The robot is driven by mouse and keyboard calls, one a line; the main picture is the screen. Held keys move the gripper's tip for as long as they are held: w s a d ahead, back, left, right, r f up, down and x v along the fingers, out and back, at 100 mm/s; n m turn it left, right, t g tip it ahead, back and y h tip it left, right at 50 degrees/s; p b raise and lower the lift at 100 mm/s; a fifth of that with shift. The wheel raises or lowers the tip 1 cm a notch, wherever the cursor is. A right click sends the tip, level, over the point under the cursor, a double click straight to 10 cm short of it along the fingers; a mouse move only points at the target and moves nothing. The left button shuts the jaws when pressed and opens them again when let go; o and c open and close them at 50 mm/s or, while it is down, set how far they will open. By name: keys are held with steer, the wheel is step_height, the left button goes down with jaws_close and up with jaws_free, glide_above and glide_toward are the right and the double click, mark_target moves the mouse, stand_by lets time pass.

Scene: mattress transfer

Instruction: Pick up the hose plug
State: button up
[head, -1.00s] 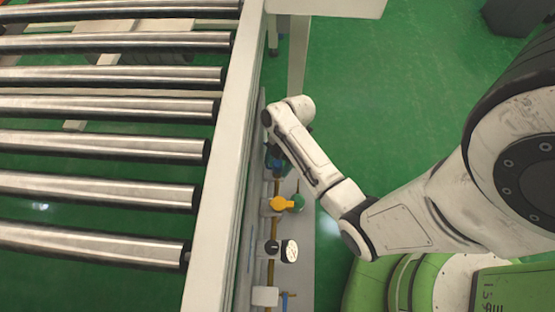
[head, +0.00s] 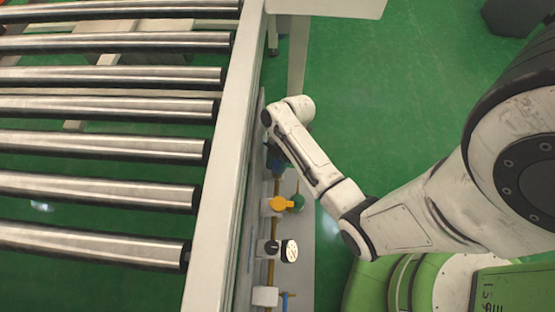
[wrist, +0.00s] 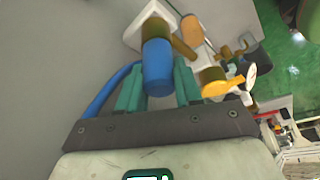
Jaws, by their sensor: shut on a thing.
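The hose plug (wrist: 158,68) is a blue cylinder in the wrist view, with a blue hose (wrist: 105,92) curving down on its left. My gripper (wrist: 159,82) has its two teal fingers on either side of the plug, shut on it. The plug's far end meets a white block fitting (wrist: 153,22) on the grey panel. I cannot tell whether it is still seated there.
An orange-brown pipe (wrist: 191,32) and a yellow lever (wrist: 224,86) lie close to the right of my fingers. In the head view a yellow valve (head: 279,204) and dark knob (head: 271,247) sit along the panel below my arm. The roller conveyor (head: 215,235) stands at left.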

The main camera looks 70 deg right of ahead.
steer(key=shift+r, duration=0.1)
steer(key=shift+r, duration=0.55)
step_height(320, 180, up, 2)
steer(key=shift+r+p, duration=0.2)
steer(key=shift+p, duration=0.45)
steer(key=s+d+r+p, duration=0.4)
steer(key=s+r, duration=0.5)
steer(key=s, duration=0.4)
steer(key=shift+d+r, duration=0.2)
steer(key=shift+d, duration=0.2)
steer(key=shift+s, duration=0.1)
